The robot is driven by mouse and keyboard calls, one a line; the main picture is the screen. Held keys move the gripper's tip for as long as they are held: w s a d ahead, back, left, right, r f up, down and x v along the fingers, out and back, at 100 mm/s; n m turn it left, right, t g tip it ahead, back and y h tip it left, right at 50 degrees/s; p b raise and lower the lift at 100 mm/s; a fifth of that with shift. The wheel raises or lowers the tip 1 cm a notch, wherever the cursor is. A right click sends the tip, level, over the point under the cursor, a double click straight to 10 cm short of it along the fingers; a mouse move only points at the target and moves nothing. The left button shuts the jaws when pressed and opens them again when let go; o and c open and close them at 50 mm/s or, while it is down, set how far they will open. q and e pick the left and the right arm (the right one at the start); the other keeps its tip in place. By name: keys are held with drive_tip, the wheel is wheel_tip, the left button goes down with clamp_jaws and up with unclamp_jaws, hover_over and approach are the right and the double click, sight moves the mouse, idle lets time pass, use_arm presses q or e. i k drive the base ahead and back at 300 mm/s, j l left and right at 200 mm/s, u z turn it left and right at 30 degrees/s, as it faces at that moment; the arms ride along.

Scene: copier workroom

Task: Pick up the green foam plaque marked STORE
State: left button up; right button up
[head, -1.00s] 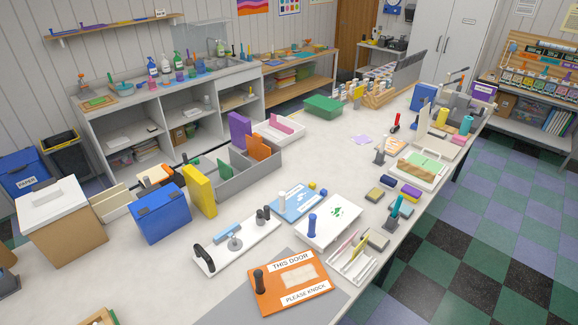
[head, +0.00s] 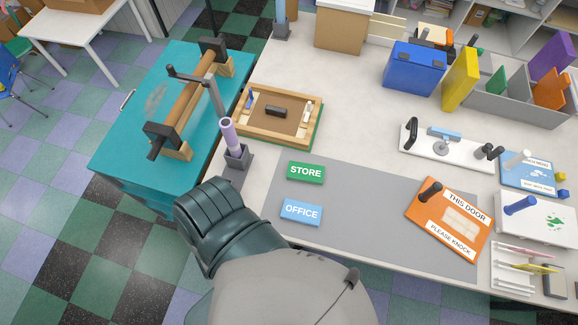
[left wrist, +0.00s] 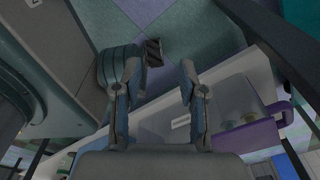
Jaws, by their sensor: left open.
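The green plaque marked STORE (head: 306,172) lies flat on the grey mat (head: 359,205) near the mat's left end in the head view. A blue plaque marked OFFICE (head: 301,212) lies just below it, apart from it. My left gripper (left wrist: 160,68) shows in the left wrist view, with its fingers apart and nothing between them. It points toward the floor tiles, away from the plaques, and no plaque shows in that view. In the head view only arm links show, at the lower middle; the gripper itself is hidden or out of frame. My right gripper is not in view.
A purple stick in a dark holder (head: 236,155) stands left of the STORE plaque. A wooden tray (head: 310,130) is above it. An orange door sign (head: 450,222) with a dark handle lies at the mat's right. The mat's middle is clear. A teal cabinet (head: 135,160) stands at left.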

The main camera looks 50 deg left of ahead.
sight(299, 172)
drive_tip(key=u, duration=1.35)
drive_tip(key=k, duration=0.15)
drive_tip(key=l+u, duration=0.05)
